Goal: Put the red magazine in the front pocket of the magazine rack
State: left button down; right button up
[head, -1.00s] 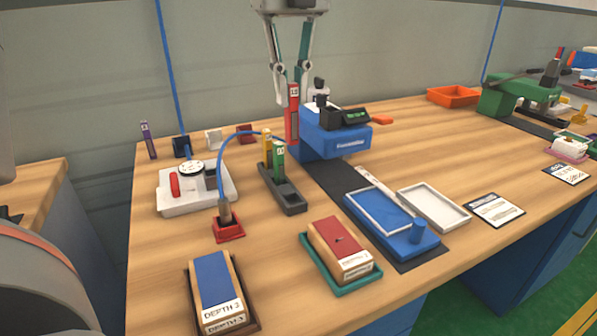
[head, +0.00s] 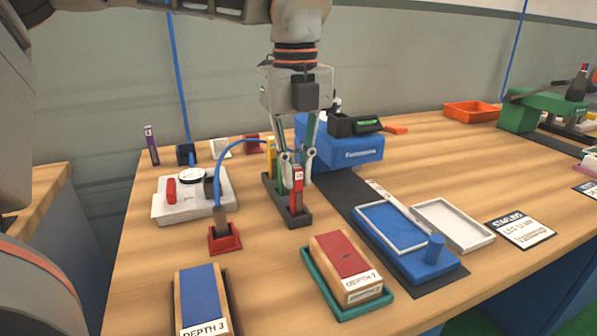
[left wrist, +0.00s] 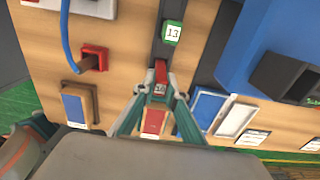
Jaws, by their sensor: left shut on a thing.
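The red magazine (head: 297,195) stands upright with a white label on its top end. My left gripper (head: 297,167) is shut on its upper part, pointing down. The magazine's lower end is at the front pocket of the dark grey magazine rack (head: 299,221); I cannot tell how deep it sits. A yellow magazine (head: 270,152) stands farther back in the rack. A green magazine, mostly hidden by the gripper in the head view, shows in the left wrist view (left wrist: 173,32) beyond the red magazine (left wrist: 160,72). My right gripper is in neither view.
A red block in a green tray (head: 325,286) and a blue block (head: 200,300) lie in front. A red cable holder (head: 225,240) is left of the rack. A blue machine (head: 350,153) stands behind right, and a blue tray (head: 393,228) lies right.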

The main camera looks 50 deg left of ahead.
pick_arm(q)
jog(key=shift+r, duration=0.1)
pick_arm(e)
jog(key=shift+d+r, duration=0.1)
pick_arm(q)
jog(key=c, duration=2)
grip_release()
jog(key=shift+c, duration=0.2)
jog(key=shift+r, duration=0.4)
notch_tip(320, 180, up, 11)
jog(key=p, duration=0.2)
jog(key=shift+p, duration=0.35)
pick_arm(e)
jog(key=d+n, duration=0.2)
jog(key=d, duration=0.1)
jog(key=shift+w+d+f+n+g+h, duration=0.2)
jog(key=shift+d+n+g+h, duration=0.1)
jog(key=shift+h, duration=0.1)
